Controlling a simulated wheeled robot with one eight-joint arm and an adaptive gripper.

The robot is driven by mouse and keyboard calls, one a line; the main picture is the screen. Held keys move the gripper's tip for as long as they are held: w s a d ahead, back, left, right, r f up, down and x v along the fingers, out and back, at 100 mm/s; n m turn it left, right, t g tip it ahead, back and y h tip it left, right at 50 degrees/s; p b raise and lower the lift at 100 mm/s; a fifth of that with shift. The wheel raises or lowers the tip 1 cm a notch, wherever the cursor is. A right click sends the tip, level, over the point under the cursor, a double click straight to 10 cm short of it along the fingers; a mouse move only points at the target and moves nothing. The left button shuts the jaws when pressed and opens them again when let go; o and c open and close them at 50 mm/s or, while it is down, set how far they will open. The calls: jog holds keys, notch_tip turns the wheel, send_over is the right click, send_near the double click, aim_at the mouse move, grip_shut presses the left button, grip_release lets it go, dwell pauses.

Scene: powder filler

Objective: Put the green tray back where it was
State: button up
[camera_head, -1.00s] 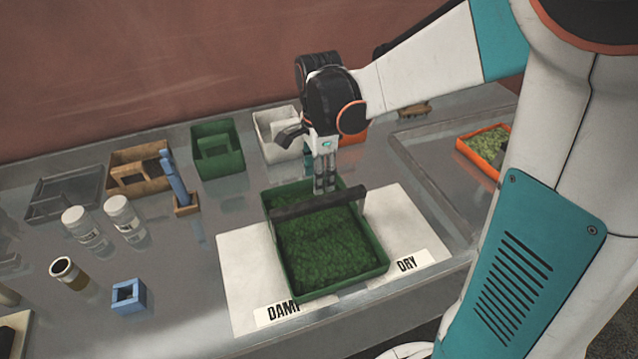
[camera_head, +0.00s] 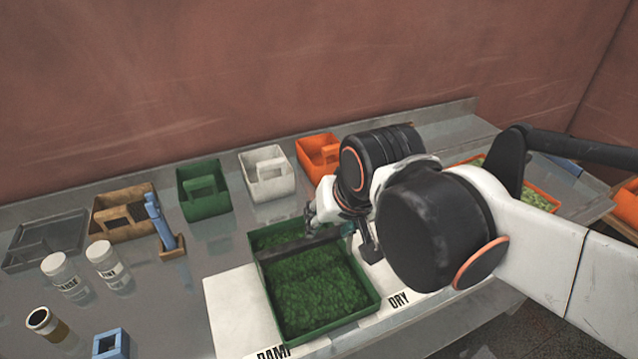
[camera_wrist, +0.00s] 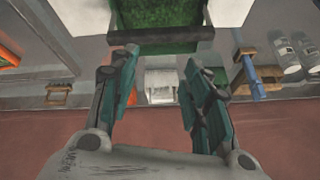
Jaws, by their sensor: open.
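The green tray (camera_head: 332,323), filled with dark green grainy stuff, sits across the white mats marked DAMP and DRY. A dark bar (camera_head: 300,245) spans it near its far end; the bar also shows in the wrist view (camera_wrist: 160,40). My gripper (camera_head: 322,218) is at the bar's right part in the head view, partly hidden by my wrist. In the wrist view my gripper (camera_wrist: 160,68) has its fingers apart, with the bar just beyond the tips and nothing held. I cannot tell whether the fingers touch the bar.
Behind stand an empty green bin (camera_head: 205,190), a white bin (camera_head: 267,175), an orange bin (camera_head: 318,155) and a brown bin (camera_head: 122,210). White jars (camera_head: 108,262), a blue tool (camera_head: 160,222) and a blue block (camera_head: 112,345) are at left. An orange tray (camera_head: 540,198) is at right.

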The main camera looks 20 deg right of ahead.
jog(key=s+n+t, duration=0.1)
jog(key=s+n, duration=0.1)
jog(key=n, duration=0.1)
jog(key=shift+s, duration=0.2)
